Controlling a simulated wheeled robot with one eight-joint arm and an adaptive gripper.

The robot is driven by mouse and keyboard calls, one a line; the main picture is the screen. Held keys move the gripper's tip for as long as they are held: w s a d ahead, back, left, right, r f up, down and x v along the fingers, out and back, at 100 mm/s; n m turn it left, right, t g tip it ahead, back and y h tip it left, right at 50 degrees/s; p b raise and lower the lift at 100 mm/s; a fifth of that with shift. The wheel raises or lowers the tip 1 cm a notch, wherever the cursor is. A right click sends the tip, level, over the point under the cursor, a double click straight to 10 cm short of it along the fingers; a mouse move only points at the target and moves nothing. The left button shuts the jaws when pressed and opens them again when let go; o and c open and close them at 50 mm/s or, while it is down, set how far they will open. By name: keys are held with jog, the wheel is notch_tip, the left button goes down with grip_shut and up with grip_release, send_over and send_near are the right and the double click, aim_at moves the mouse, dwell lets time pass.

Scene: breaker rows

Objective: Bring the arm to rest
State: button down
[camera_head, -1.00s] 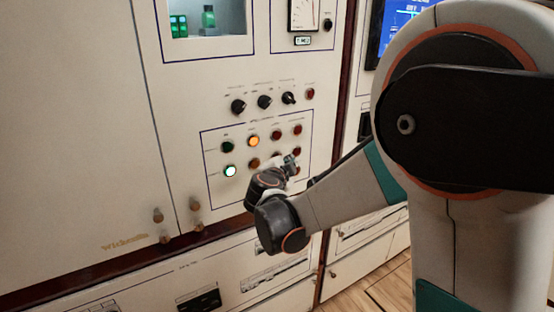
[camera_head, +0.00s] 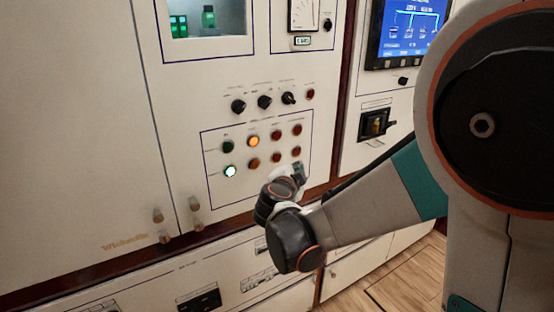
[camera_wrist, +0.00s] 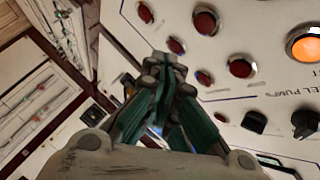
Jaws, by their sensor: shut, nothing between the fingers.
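My gripper (camera_head: 298,170) is in front of the lower right corner of the button panel (camera_head: 215,187) in the head view. In the wrist view my gripper (camera_wrist: 166,68) shows its fingers together, with nothing between them. Its tip appears apart from the panel face, though the gap is hard to judge. My arm reaches in from the right side of the head view, bent at the elbow. The panel carries a lit green-white button (camera_head: 230,171), a lit amber button (camera_head: 253,141) and several red ones, such as the upper right red button (camera_head: 297,130).
Above the buttons are black rotary knobs (camera_head: 264,102) and a meter (camera_head: 303,15). A blue screen (camera_head: 409,28) and a black breaker handle (camera_head: 376,124) are on the cabinet to the right. Wooden floor (camera_head: 410,275) shows at the lower right.

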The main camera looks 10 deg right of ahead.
jog(key=s+d+n+g+y, duration=0.1)
jog(key=s+d+n+g, duration=0.1)
jog(key=s+n, duration=0.35)
jog(key=s+d+n+g+y, duration=0.1)
jog(key=s+d+n+g, duration=0.1)
jog(key=s, duration=0.7)
jog(key=s+a+f+n+g+y, duration=0.1)
jog(key=s+n, duration=0.3)
jog(key=s, duration=0.4)
jog(key=s+a+f+n+g+y, duration=0.1)
jog(key=s+a+f+n+y, duration=0.1)
jog(key=s+n, duration=0.3)
jog(key=s+a+y, duration=0.1)
jog(key=s, duration=0.3)
jog(key=shift+a+g+y, duration=0.4)
